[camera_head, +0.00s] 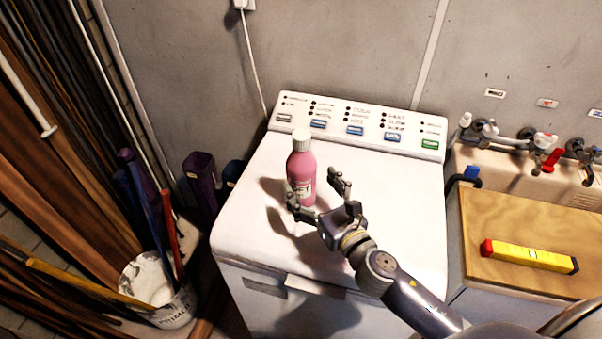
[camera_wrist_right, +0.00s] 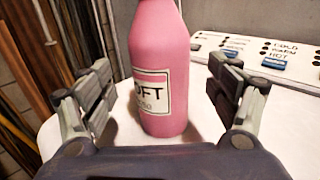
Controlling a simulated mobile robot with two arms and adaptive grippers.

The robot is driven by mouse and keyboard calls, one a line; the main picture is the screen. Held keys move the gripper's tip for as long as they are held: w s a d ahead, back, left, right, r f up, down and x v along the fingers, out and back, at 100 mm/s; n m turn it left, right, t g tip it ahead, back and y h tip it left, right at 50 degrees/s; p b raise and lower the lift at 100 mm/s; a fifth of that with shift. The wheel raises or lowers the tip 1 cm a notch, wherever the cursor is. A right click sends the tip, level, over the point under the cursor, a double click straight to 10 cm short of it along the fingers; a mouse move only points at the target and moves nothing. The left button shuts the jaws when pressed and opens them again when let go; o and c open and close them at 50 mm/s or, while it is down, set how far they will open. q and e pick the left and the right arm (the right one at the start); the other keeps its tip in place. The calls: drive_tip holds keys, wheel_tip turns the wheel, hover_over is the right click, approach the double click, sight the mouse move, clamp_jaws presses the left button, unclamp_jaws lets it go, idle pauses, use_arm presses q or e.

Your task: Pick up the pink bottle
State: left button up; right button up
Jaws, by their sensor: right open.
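The pink bottle (camera_head: 301,176) has a white cap and a pale label. It stands upright on the white top of the washing machine (camera_head: 258,205), left of the middle. My right gripper (camera_head: 315,190) is open, with its fingers pointing toward the bottle from the front right. In the right wrist view the bottle (camera_wrist_right: 160,62) stands ahead, between the two spread fingers in the picture, with a gap on each side. Its label and lower body show there, and its cap is cut off by the top edge. My left gripper is not in view.
The washer's control panel (camera_head: 358,124) rises behind the bottle. A wooden board (camera_head: 520,225) with a yellow level (camera_head: 528,257) lies at the right, below several taps. A white bucket (camera_head: 158,285) with long tools stands at the left. The washer top around the bottle is clear.

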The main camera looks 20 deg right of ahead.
sight(309, 182)
drive_tip(key=w, duration=0.1)
drive_tip(key=w+p, duration=0.1)
drive_tip(key=w, duration=0.2)
drive_tip(key=shift+a, duration=0.35)
drive_tip(key=shift+w+a+f+p, duration=0.1)
drive_tip(key=shift+w+p, duration=0.2)
drive_tip(key=shift+w, duration=0.3)
drive_tip(key=shift+f, duration=0.1)
drive_tip(key=shift+s, duration=0.1)
drive_tip(key=shift+c, duration=1.3)
drive_tip(key=c, duration=1.3)
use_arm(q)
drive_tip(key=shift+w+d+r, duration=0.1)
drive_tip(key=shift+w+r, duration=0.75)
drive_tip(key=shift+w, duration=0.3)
